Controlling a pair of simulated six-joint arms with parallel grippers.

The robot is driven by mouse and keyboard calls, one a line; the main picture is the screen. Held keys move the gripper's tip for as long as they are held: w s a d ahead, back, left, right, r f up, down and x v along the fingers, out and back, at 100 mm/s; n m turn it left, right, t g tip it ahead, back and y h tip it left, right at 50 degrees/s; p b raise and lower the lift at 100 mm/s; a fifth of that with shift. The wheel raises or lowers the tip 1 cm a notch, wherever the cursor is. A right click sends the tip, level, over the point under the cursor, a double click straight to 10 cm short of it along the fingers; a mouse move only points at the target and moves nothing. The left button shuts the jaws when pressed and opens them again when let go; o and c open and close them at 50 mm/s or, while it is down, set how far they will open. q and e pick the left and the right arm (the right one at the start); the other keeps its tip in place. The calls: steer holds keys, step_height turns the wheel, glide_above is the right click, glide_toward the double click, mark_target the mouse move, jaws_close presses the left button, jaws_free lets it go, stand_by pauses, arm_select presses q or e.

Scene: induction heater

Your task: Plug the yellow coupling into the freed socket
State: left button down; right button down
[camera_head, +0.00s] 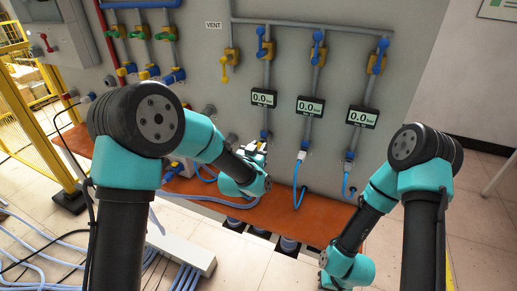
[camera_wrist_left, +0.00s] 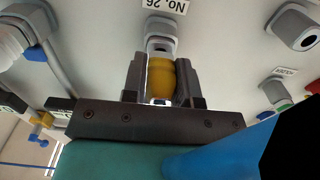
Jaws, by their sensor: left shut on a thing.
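The yellow coupling (camera_wrist_left: 161,76) is between the two dark fingers of my left gripper (camera_wrist_left: 162,82) in the left wrist view; the gripper is shut on it. Its far end lines up with a grey socket (camera_wrist_left: 160,28) under a label reading No. 26, upside down in this view. I cannot tell whether the coupling is seated in the socket or only close to it. In the head view my left gripper (camera_head: 258,150) is small, against the lower panel, and the coupling cannot be made out. My right arm is folded at the lower right; its fingers are not visible.
Other grey sockets (camera_wrist_left: 296,25) flank this one, and a fitting with a hose (camera_wrist_left: 22,32) is at upper left. A grey panel (camera_head: 215,60) carries pipes, valves and gauges reading 0.0. An orange ledge (camera_head: 318,225) runs below it. Blue hoses (camera_head: 299,185) hang nearby.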

arm_select(q)
steer(key=shift+w+d, duration=0.2)
steer(key=shift+w, duration=0.3)
stand_by(0.4)
steer(key=c, duration=0.8)
jaws_free()
steer(key=v, duration=1.7)
steer(key=shift+s, duration=0.25)
steer(key=s+a+f+n+g+y, duration=0.1)
steer(key=s+a+f+g, duration=0.25)
steer(key=f, duration=0.55)
steer(key=s+a+f+n+g+y, duration=0.1)
steer(key=s+a+f+n+g, duration=0.15)
steer(key=a+f, duration=0.45)
steer(key=s+a+f+n+g+y, duration=0.1)
steer(key=s+a+f+g+y, duration=0.2)
steer(key=f, duration=0.8)
steer(key=s+a+f+n+g+h, duration=0.1)
steer(key=s+a+f+n+g, duration=0.1)
steer(key=s+f+g, duration=0.4)
steer(key=s+a, duration=0.1)
steer(key=s, duration=0.2)
steer(key=shift+s+f+g+h, duration=0.3)
steer(key=shift+s, duration=0.05)
